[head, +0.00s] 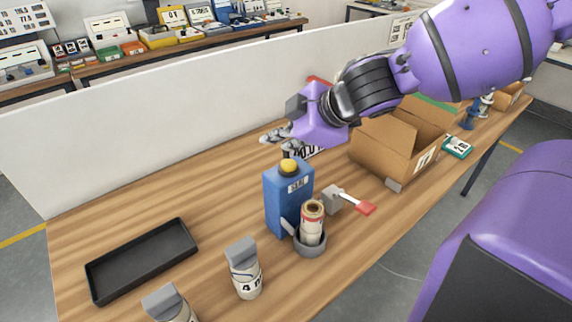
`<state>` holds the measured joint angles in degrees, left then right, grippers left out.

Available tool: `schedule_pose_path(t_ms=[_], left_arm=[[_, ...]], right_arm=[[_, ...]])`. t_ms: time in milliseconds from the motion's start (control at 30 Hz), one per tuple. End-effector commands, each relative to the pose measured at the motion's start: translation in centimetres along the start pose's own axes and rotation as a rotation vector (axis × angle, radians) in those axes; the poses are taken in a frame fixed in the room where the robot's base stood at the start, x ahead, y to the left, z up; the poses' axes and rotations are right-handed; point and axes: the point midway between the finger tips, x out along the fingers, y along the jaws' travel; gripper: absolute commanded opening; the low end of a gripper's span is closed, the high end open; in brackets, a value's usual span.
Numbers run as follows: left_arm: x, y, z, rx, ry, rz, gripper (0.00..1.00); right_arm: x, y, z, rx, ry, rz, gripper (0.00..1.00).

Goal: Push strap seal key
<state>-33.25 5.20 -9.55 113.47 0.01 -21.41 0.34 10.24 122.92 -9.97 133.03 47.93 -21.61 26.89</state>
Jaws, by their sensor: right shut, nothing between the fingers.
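A blue upright box (288,200) with a small white label stands near the middle of the wooden table. A round yellow key (289,166) sits on its top. My right gripper (273,138) comes in from the upper right. Its fingers are shut and empty. In the picture they show just above and left of the yellow key, apart from it. How far behind the key they are is hard to tell. My left gripper is not in view.
A grey cup (311,244) holding a labelled roll (312,222) stands against the box, beside a red-handled lever (358,205). An open carton (385,158) is at right. A black tray (142,262) and a grey-topped canister (245,270) are at left and front. A white partition (150,140) runs behind.

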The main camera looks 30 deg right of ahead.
Motion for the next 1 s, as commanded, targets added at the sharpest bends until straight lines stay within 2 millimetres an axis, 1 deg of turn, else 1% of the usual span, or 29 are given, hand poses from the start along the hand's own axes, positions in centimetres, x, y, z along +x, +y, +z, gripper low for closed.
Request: schedule_pose_path(t_ms=[33,100,300,1000], left_arm=[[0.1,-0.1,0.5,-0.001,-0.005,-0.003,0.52],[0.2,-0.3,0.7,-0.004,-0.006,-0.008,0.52],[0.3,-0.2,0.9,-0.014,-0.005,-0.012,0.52],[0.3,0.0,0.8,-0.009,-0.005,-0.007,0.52]], right_arm=[[0.7,-0.5,0.5,0.003,-0.001,-0.004,0.00],[1.1,-0.8,0.8,0.002,0.000,-0.003,0.00],[1.7,-1.2,1.2,0.000,0.001,0.000,0.00],[1.7,-1.2,1.2,-0.001,0.000,0.001,0.00]])
